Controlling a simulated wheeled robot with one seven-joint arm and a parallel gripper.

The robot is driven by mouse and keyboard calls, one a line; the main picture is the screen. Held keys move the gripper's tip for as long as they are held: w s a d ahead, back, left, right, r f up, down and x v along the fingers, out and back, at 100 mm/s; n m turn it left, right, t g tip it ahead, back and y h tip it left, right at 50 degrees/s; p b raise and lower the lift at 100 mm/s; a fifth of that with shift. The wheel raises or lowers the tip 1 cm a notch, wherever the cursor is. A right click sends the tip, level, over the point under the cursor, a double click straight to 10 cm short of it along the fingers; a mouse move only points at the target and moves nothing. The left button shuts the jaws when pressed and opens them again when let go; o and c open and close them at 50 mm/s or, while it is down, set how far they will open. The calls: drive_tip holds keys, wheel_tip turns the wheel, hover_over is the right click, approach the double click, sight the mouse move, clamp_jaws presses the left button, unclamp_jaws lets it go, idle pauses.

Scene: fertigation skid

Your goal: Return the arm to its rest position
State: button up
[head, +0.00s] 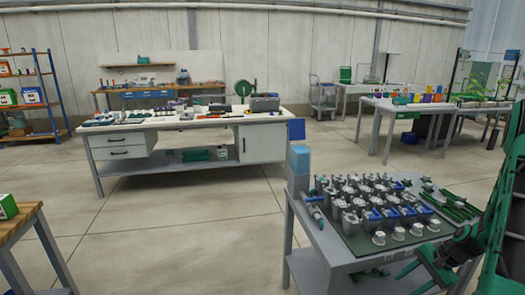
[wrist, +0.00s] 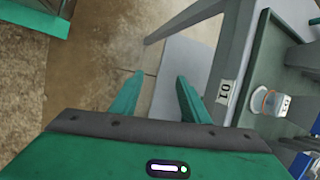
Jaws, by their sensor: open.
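My green arm (head: 503,205) stands at the right edge of the head view, beside the grey skid table (head: 296,215). My gripper (head: 415,275) is low at the table's near right corner. In the wrist view my gripper (wrist: 160,80) has its two green fingers apart with nothing between them. The table's edge, with a label reading 01 (wrist: 225,92), is just right of the fingers.
The table carries rows of grey fittings with blue handles (head: 375,215), white-capped parts (head: 398,233) and green parts (head: 450,203). A white-topped workbench (head: 150,126) stands behind across open floor (head: 170,225). A wooden-topped table (head: 22,222) is at the left.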

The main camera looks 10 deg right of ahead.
drive_tip(key=s+a+r+n+g+h, duration=0.1)
drive_tip(key=s+a+r+n, duration=0.1)
drive_tip(key=r, duration=0.3)
drive_tip(key=s+a+r+n+g+h, duration=0.1)
drive_tip(key=a+r, duration=0.1)
drive_tip(key=r, duration=0.3)
drive_tip(key=s+a+r+n+h, duration=0.1)
drive_tip(key=s+a+r+n, duration=0.2)
drive_tip(key=s+a+r, duration=0.3)
drive_tip(key=s+a+r+n+g+h, duration=0.1)
drive_tip(key=s+a+r+n, duration=0.2)
drive_tip(key=s+a+r, duration=0.3)
drive_tip(key=s+r, duration=0.5)
drive_tip(key=s, duration=0.3)
drive_tip(key=shift+r, duration=0.2)
drive_tip(key=shift+s, duration=0.35)
drive_tip(key=shift+c, duration=1.4)
drive_tip(key=shift+s+a, duration=0.1)
drive_tip(key=shift+a, duration=0.05)
